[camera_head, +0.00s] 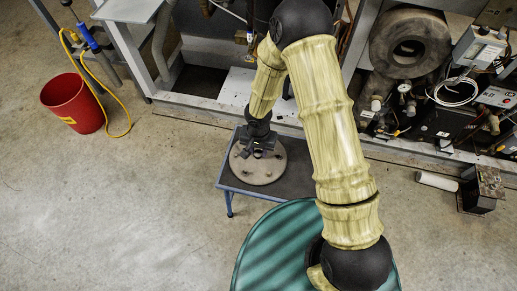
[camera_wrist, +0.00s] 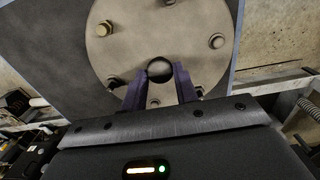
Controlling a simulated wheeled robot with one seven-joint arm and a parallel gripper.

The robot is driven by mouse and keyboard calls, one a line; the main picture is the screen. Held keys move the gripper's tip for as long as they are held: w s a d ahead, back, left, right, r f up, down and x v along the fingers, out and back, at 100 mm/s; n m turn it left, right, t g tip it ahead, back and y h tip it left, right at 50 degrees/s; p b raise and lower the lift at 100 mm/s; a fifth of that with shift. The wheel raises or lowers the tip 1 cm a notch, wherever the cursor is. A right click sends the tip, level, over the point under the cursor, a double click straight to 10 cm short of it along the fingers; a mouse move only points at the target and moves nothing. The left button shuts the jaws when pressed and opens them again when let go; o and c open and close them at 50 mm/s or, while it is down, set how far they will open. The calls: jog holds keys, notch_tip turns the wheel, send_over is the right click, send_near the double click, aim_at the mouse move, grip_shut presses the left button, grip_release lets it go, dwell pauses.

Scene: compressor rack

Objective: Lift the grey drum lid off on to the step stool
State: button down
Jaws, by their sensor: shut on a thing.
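The grey drum lid (camera_head: 258,166) is a round, flat disc at the step stool (camera_head: 228,184), a low stool with a dark top and blue frame. The lid covers the left part of the stool top; I cannot tell whether it rests on it or is just above. In the wrist view the lid (camera_wrist: 206,62) shows several bolts and a dark round knob at its middle. My gripper (camera_head: 258,150) is over the lid. Its purple fingers (camera_wrist: 160,80) are shut on the knob. The stool top (camera_wrist: 65,45) shows behind the lid.
A green drum (camera_head: 270,255) stands in front of the stool, partly hidden by my arm. The compressor rack's grey frame (camera_head: 190,103) runs behind the stool. A red bucket (camera_head: 72,105) with a yellow hose stands at left.

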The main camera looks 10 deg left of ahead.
jog(key=c, duration=1)
grip_release()
jog(key=shift+c, duration=0.6)
notch_tip(320, 180, up, 7)
jog(key=p, duration=0.5)
jog(key=shift+p, duration=0.4)
